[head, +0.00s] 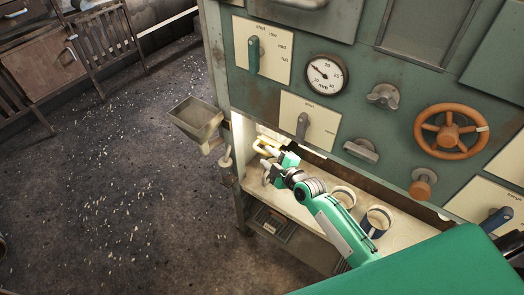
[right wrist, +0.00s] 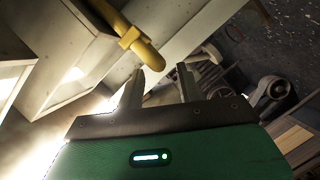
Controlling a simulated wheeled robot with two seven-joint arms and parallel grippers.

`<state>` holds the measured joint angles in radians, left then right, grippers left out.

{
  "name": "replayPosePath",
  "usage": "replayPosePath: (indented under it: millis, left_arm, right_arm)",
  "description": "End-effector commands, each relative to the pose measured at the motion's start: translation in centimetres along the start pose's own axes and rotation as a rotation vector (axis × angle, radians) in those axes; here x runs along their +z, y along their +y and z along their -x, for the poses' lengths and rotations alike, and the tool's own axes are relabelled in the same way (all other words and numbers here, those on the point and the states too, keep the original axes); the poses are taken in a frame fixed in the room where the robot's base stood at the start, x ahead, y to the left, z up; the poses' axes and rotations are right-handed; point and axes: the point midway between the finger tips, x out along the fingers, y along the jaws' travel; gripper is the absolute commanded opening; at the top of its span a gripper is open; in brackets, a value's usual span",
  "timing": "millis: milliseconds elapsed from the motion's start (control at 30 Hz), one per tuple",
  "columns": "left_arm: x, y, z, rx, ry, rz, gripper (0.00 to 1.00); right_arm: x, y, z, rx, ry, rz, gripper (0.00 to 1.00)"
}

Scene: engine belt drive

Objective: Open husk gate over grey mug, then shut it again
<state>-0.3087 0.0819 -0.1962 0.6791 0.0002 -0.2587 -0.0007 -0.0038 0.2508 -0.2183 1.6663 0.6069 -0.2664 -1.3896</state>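A yellow handle (head: 262,145) shows at the left end of the recess under the machine panel. In the right wrist view the yellow handle (right wrist: 141,45) is a thick bar with a collar and rounded tip. My right gripper (head: 266,161) is beside it. In the right wrist view the right gripper (right wrist: 160,72) has its two fingers apart, with the handle's tip just beyond them; contact cannot be told. Two mugs stand on the shelf: a pale greyish one (head: 343,193) and a blue one (head: 371,226). No label marks the husk gate legibly. My left gripper is not in view.
The green panel above carries a grey lever (head: 302,125), a green lever (head: 253,56), a gauge (head: 326,75) and an orange handwheel (head: 447,131). A metal hopper (head: 196,117) juts out at the left. The littered floor (head: 110,200) at the left is open.

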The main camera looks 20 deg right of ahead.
Motion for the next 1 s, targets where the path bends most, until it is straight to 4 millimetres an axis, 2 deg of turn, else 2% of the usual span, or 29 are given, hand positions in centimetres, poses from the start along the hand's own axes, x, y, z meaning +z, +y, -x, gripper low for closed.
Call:
replayPosePath:
  millis: [100, 300, 667, 867, 1000]
  left_arm:
    - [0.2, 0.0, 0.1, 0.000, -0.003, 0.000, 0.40]
    - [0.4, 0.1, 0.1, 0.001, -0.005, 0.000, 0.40]
    - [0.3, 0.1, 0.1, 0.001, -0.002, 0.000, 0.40]
    - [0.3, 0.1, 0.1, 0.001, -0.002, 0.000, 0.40]
    - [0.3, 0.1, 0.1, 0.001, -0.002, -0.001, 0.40]
  right_arm:
    - [-0.1, 0.1, -2.0, 0.000, 0.000, -0.001, 0.36]
    - [0.0, 0.0, -3.8, -0.001, 0.000, -0.001, 0.36]
    - [0.0, 0.0, -4.3, 0.000, 0.000, 0.000, 0.36]
    - [0.0, 0.0, -4.3, -0.001, 0.000, 0.000, 0.01]
    - [0.0, 0.0, -4.3, -0.001, 0.000, 0.000, 0.00]
